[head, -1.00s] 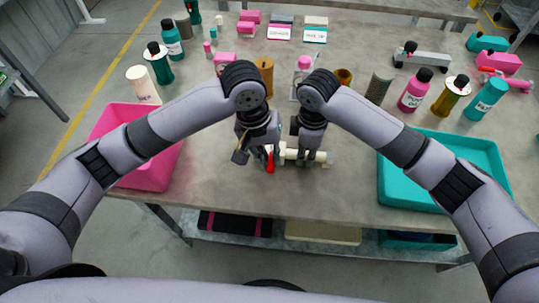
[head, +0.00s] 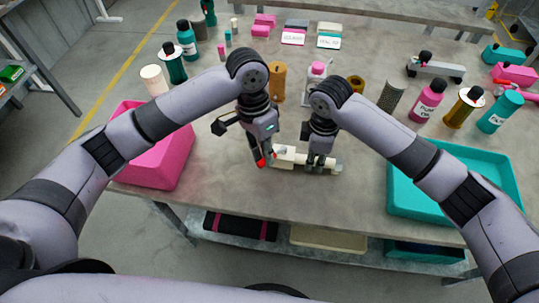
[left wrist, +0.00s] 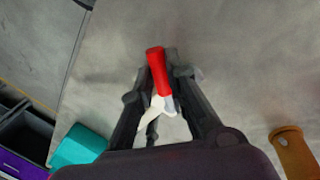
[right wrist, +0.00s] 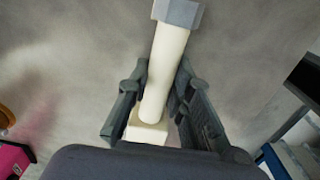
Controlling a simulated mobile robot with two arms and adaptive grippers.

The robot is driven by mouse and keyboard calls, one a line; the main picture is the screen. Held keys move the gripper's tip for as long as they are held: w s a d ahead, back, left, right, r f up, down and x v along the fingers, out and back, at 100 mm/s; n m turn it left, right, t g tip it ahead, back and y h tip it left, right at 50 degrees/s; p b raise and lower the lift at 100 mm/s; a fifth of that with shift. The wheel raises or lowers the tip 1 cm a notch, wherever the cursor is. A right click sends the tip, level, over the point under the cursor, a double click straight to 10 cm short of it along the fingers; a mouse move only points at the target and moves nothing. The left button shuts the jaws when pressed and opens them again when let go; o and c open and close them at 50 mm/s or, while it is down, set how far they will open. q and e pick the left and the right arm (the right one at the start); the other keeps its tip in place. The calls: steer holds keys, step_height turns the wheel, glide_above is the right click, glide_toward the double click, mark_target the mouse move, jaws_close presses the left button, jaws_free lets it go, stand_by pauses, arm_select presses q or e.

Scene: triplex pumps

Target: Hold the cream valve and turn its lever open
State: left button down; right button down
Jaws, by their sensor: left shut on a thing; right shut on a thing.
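The cream valve (head: 330,168) lies along the tabletop near the front middle of the table. My right gripper (head: 318,162) is shut around its pipe. The right wrist view shows the cream pipe (right wrist: 165,70) between the two fingers, with a grey end piece (right wrist: 178,12). My left gripper (head: 262,160) is at the valve's left end, shut on the red lever (head: 260,162). In the left wrist view the red lever (left wrist: 156,68) sits between the fingertips, with a pale part of the valve below it. The fingers partly hide the valve body.
A pink bin (head: 150,165) stands left and a teal tray (head: 505,190) right. Bottles, including a pink one (head: 428,102), line the right and left back. A tan cylinder (head: 278,84) stands behind my left gripper. The table's front edge is close.

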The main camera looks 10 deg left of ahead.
arm_select(q)
steer(key=w+m, duration=0.1)
steer(key=m, duration=0.1)
steer(key=w+a+m, duration=0.1)
steer(key=m, duration=0.1)
steer(key=shift+a+m+g+y, duration=0.15)
steer(key=shift+m+g+y, duration=0.15)
steer(key=w+m, duration=0.1)
steer(key=m, duration=0.2)
steer(key=w+m+y, duration=0.1)
steer(key=m, duration=0.1)
steer(key=shift+w+a, duration=0.2)
steer(key=shift+w, duration=0.1)
steer(key=shift+m, duration=0.3)
steer(key=c, duration=1.6)
jaws_free()
steer(key=shift+o, duration=0.2)
steer(key=shift+r, duration=0.1)
step_height(320, 180, up, 12)
steer(key=w, duration=0.2)
steer(key=shift+w+f, duration=0.2)
steer(key=shift+w, duration=0.05)
arm_select(e)
steer(key=c, duration=1.3)
jaws_free()
steer(key=shift+c, duration=0.2)
